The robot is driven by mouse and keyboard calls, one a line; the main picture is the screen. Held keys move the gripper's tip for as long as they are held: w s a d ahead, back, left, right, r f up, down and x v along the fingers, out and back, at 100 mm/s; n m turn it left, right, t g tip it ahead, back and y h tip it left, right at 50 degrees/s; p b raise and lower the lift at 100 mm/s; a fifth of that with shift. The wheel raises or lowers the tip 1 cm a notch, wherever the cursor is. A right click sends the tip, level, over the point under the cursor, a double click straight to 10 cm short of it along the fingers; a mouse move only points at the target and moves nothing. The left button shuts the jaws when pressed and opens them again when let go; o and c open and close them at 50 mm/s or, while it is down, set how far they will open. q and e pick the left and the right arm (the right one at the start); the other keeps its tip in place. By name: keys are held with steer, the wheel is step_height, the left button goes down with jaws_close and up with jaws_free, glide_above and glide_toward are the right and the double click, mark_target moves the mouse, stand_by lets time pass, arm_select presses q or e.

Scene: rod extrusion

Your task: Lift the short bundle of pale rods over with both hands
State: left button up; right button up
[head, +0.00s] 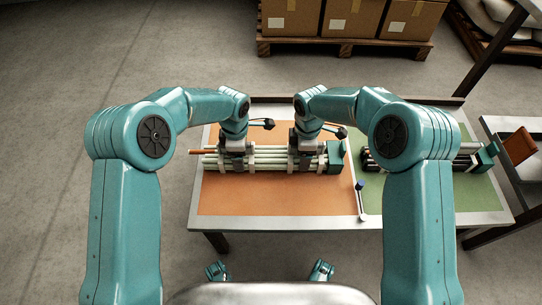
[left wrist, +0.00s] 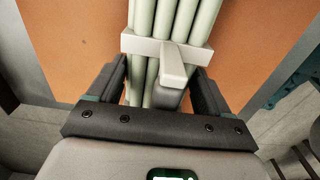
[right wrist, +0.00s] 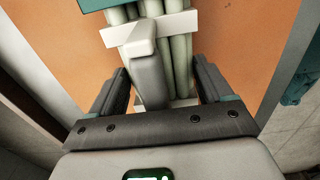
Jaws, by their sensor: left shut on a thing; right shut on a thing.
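The short bundle of pale rods (head: 270,163) lies lengthwise over the orange mat (head: 275,200), with white brackets around it and a teal block (head: 334,157) at its right end. I cannot tell whether it touches the mat. My left gripper (head: 237,161) is shut on the bundle's left part, and my right gripper (head: 303,160) is shut on its right part. In the left wrist view the pale rods (left wrist: 172,18) run between my jaws, under a white bracket with a grey handle. The right wrist view shows a similar bracket (right wrist: 177,28); the handle hides some rods.
A second bundle with dark and pale rods and a teal block (head: 485,156) lies over the green mat (head: 440,195) at right. A small pale bar with a blue end (head: 361,200) lies between the mats. The front of the orange mat is clear. Cardboard boxes (head: 350,18) stand behind the table.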

arm_select(q)
steer(key=shift+r, duration=0.2)
arm_select(e)
steer(key=shift+r, duration=0.15)
